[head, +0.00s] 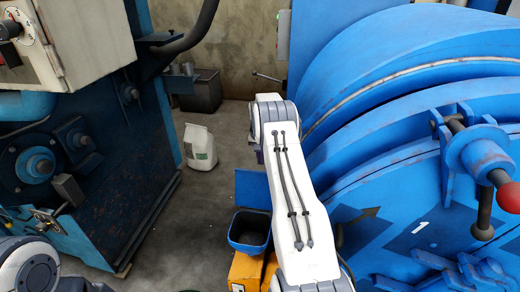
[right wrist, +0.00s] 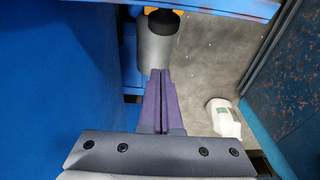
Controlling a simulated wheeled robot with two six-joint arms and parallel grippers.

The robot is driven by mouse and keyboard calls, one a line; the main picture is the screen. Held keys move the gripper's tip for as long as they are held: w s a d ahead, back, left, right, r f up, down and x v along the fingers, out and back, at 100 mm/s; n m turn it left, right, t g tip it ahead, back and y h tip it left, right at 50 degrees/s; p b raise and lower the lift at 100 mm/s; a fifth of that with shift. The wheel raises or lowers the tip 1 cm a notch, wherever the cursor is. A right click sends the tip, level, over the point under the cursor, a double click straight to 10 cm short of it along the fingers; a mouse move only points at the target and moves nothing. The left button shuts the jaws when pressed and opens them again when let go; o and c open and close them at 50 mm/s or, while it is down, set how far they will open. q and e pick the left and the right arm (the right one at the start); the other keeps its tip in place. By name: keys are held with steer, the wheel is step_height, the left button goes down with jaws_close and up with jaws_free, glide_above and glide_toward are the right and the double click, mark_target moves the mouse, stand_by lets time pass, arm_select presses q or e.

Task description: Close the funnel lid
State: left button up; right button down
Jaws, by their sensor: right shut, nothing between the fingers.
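The blue funnel (head: 250,228) is an open-topped box low in the middle of the head view, left of my right arm. A flat blue panel (head: 252,190), which looks like its lid, stands raised behind the opening. My right gripper (head: 259,156) is mostly hidden behind my own white arm, beyond the panel in the picture. In the right wrist view its purple fingers (right wrist: 160,74) are shut together and empty. I cannot tell whether they touch anything. The funnel's right side is partly covered by my arm. My left gripper is not in view.
The large blue drum machine (head: 400,90) fills the right side, with a red-knobbed handle (head: 508,198). A dark blue machine (head: 110,150) stands at left. A grey cylinder (right wrist: 157,50) shows beyond my fingertips.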

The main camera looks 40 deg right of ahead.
mark_target(257, 188)
steer(key=s+a+p, duration=0.1)
steer(key=s+a+f, duration=0.1)
steer(key=shift+s+a+p, duration=0.15)
steer(key=shift+a+p, duration=0.2)
steer(key=shift+a, duration=0.05)
steer(key=shift+a, duration=0.1)
stand_by(0.4)
